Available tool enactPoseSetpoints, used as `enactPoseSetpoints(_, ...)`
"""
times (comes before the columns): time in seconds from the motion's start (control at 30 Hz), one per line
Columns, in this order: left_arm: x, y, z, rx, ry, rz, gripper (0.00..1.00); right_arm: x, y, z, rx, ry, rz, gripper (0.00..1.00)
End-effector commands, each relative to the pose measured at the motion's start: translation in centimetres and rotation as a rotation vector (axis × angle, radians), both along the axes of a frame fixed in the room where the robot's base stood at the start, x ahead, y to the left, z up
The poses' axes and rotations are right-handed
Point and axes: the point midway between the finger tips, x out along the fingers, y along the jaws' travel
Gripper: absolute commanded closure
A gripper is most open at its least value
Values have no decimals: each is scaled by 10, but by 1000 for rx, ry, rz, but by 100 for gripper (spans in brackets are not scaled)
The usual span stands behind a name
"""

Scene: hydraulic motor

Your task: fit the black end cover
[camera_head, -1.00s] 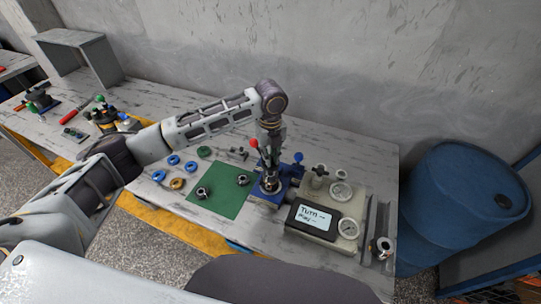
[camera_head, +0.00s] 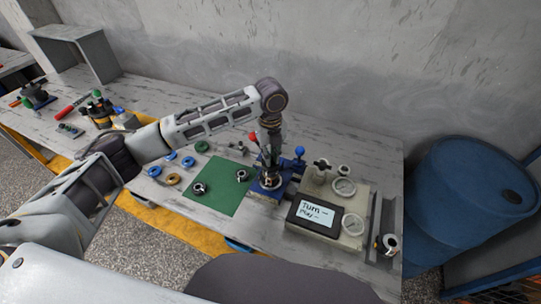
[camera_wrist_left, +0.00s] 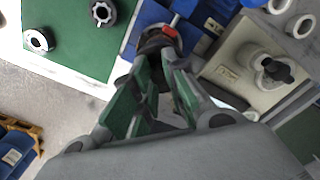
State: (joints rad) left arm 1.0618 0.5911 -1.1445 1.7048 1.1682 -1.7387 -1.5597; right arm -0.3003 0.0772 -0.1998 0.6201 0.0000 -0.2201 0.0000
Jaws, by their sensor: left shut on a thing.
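My left gripper (camera_head: 268,165) points down over the blue fixture (camera_head: 266,193) on the bench. It is shut on a dark round part, which looks like the black end cover (camera_wrist_left: 158,42), seen between the green-padded fingers in the left wrist view. The part sits at or just above the middle of the fixture; I cannot tell whether it touches what is below. The fingers hide most of it in the head view. My right gripper is not in view.
A green mat (camera_head: 221,196) with two metal rings lies left of the fixture. Blue rings (camera_head: 188,161) lie beyond it. A beige gauge unit (camera_head: 328,221) with a "Turn" display stands close on the right. Red and blue knobbed levers (camera_head: 299,151) rise beside the fixture.

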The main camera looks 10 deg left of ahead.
Motion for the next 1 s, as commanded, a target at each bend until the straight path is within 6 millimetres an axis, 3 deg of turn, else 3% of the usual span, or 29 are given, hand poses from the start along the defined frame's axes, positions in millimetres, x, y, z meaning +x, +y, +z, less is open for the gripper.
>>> enactPoseSetpoints(1.0,0,0,2,-1,-1,0,100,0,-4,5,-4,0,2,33)
